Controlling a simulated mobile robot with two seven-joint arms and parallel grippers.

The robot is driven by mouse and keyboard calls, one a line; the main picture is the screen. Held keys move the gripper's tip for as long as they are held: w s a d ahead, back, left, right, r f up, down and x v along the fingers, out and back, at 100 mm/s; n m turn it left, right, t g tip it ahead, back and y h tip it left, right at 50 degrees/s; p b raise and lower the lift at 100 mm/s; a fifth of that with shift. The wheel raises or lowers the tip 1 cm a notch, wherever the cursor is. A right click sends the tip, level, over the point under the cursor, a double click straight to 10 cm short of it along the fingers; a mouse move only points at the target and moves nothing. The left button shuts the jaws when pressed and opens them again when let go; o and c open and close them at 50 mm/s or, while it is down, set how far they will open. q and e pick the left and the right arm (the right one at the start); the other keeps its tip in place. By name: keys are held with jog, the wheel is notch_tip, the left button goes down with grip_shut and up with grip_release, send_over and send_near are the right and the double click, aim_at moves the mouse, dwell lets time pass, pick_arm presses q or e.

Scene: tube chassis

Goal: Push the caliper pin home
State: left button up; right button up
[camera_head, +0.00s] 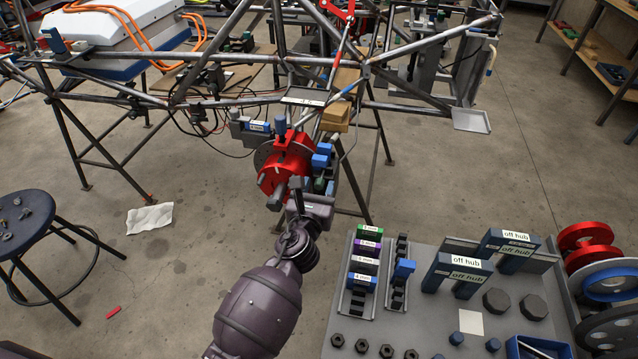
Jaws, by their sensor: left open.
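The red caliper (287,160) sits over a grey disc (264,153) at the front end of the tube chassis (420,108). My left gripper (297,190) is just in front of the caliper's lower right side, with my dark arm reaching up to it from below. It is open; whether its fingers touch anything is too small to tell. A short grey cylinder (279,193) shows at the caliper's lower front; I cannot tell whether it is the caliper pin or how deep any pin sits. My right gripper is out of view.
A grey bench (450,345) at lower right carries labelled trays, "off hub" stands (458,277) and nuts. Red and grey wheels (585,240) stand at its right. A stool (25,215) is at left. Blue blocks (322,157) sit close beside the caliper. Floor left of my arm is mostly clear.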

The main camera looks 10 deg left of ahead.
pick_arm(q)
jog(key=s, duration=0.9)
jog(key=shift+s, duration=0.2)
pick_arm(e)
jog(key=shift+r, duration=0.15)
pick_arm(q)
jog(key=shift+s, duration=0.1)
jog(key=shift+c, duration=1.1)
jog(key=s, duration=0.1)
jog(key=s+p, duration=0.1)
jog(key=s, duration=0.1)
jog(key=s+p, duration=0.1)
jog(key=shift+s+r, duration=0.3)
grip_shut()
jog(key=w, duration=1.2)
jog(key=shift+w+f, duration=0.15)
jog(key=shift+f, duration=0.2)
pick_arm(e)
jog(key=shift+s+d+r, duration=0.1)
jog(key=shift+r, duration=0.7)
